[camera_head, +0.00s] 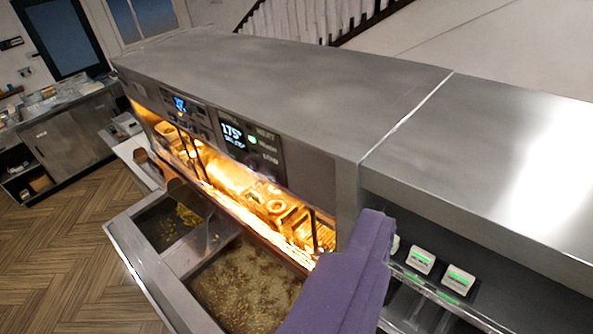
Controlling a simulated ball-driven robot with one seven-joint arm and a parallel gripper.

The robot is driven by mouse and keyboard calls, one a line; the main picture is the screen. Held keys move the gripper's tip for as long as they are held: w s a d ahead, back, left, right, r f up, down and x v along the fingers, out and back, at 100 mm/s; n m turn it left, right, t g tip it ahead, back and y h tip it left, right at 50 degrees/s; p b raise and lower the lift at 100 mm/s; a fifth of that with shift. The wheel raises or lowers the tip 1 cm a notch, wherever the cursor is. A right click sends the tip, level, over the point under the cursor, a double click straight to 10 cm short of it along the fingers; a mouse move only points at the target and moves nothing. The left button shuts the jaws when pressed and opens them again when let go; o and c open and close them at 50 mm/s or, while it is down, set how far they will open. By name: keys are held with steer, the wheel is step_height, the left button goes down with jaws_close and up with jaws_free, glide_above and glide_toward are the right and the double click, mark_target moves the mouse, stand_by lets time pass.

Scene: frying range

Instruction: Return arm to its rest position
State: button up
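A purple part (345,278) that looks like a link of my own arm rises from the bottom edge, right of the middle. It stands in front of the fryer's right end and hides part of the right oil vat (245,285) and the counter front. No gripper fingers can be made out, so I cannot see whether my gripper is open or shut or holds anything.
The steel fryer hood (280,85) has a lit display (233,134) and a glowing heated shelf with food. A left oil vat (168,222) holds some fries. Green-lit buttons (420,260) sit at right. The wooden floor (60,265) at left is clear.

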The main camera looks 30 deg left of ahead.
steer(key=shift+w+f, duration=0.1)
steer(key=shift+f, duration=0.05)
step_height(320, 180, down, 35)
steer(key=b, duration=3.5)
